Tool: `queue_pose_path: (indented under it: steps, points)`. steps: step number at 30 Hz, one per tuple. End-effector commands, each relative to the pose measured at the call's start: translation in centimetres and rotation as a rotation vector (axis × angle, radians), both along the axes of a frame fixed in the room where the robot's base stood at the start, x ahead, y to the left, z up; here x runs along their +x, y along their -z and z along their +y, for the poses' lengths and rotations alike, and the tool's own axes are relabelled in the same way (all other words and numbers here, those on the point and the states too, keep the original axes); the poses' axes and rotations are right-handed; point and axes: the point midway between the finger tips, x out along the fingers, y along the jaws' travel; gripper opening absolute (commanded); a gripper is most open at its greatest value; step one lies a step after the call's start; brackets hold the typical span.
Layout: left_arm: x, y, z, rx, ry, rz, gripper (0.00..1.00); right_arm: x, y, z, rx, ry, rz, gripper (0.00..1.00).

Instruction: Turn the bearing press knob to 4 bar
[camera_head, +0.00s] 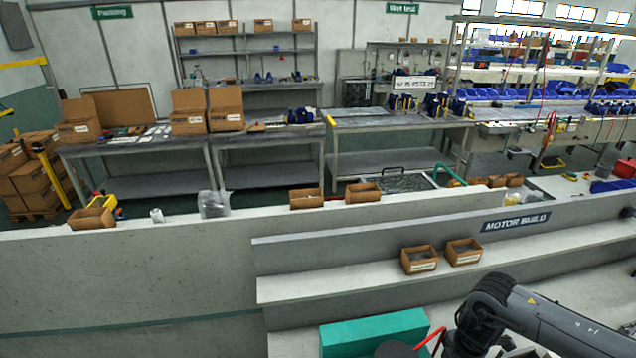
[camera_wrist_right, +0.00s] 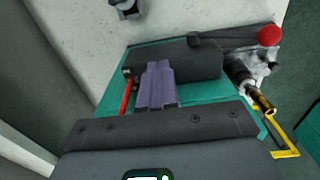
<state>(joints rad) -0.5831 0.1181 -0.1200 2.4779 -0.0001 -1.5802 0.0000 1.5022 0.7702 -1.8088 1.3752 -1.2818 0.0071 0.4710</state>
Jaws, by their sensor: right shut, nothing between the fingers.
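The bearing press shows in the right wrist view as a teal body (camera_wrist_right: 112,90) with a dark block (camera_wrist_right: 190,62) on it and a lever ending in a red ball (camera_wrist_right: 269,35). In the head view its teal top (camera_head: 375,335) shows at the bottom edge. My right gripper (camera_wrist_right: 157,68) is shut and empty, its fingers over the dark block; I cannot tell whether they touch it. I cannot make out the pressure knob or its reading for certain; a metal fitting (camera_wrist_right: 262,68) sits on the press's right side. My left gripper is not in view.
A pale bench (camera_head: 350,282) with two small brown boxes (camera_head: 419,260) (camera_head: 463,251) stands beyond the press. My right arm fills the head view's lower right. A red hose (camera_wrist_right: 126,97) and a yellow bracket (camera_wrist_right: 288,142) flank the press in the wrist view.

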Motion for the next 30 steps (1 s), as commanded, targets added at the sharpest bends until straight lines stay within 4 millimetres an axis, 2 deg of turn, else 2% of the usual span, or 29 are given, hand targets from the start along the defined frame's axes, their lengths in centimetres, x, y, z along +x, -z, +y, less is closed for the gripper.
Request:
queue_pose_path:
  steps: [3, 10, 30]
  points:
    - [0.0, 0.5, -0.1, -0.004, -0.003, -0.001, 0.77, 0.0, 1.0, 0.0, 0.000, -0.001, 0.000, 0.00]
    - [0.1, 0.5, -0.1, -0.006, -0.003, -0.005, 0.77, -0.1, 1.8, -0.1, -0.004, 0.002, 0.001, 0.00]
    - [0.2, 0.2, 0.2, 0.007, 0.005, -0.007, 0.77, 0.2, 1.2, 0.5, 0.002, -0.002, -0.002, 0.00]
